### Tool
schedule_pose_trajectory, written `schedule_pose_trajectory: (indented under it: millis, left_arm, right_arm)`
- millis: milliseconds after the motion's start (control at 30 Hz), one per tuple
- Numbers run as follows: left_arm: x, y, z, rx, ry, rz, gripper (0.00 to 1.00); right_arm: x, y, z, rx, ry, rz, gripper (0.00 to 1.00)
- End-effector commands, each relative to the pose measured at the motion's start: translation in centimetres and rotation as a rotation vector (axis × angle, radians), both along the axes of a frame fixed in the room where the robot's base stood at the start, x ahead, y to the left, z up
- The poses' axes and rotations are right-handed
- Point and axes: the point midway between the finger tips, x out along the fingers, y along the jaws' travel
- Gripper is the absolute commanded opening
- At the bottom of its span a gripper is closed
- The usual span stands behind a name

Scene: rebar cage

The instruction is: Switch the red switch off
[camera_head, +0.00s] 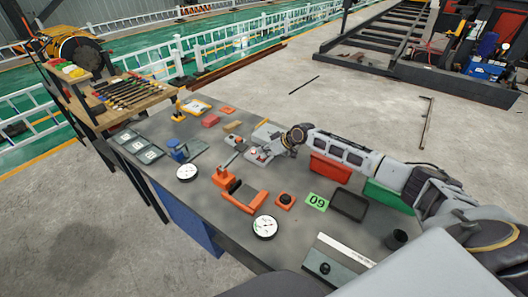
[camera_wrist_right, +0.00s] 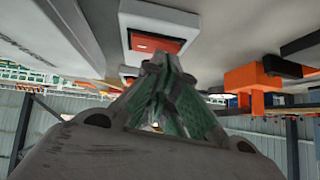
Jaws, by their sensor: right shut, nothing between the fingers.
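The red switch (camera_wrist_right: 140,42) is a red rocker in a white housing, seen close up at the top of the right wrist view, which looks upside down. My right gripper (camera_wrist_right: 163,62) is shut and empty, its fingertips close to the rocker's edge; I cannot tell whether they touch it. In the head view my right gripper (camera_head: 283,147) reaches in from the right, low over white-and-red switch boxes (camera_head: 256,158) on the grey table (camera_head: 215,205). The gripper partly hides them there. The rocker's tilt is hard to read. My left gripper is not in view.
Beside the switches stand an orange clamp-like part (camera_head: 223,177), a red bin (camera_head: 330,168), a black tray (camera_head: 349,204) and round gauges (camera_head: 265,227). A green plate marked 09 (camera_head: 317,202) lies nearby. A wooden tool rack (camera_head: 130,97) stands at the far left.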

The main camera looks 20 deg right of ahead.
Motion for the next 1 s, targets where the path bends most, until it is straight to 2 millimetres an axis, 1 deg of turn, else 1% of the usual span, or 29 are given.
schedule_pose_trajectory:
  millis: [133, 433, 1000]
  left_arm:
    - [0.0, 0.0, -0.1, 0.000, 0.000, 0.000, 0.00]
    - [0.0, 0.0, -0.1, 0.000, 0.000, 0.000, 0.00]
    - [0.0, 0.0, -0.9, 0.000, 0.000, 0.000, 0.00]
  right_arm:
    - [-0.2, 0.3, -0.6, 0.002, 0.002, 0.002, 0.00]
    - [-0.1, 0.2, -0.5, 0.000, 0.001, 0.001, 0.00]
    - [0.7, -1.1, -0.3, 0.000, 0.001, -0.001, 0.00]
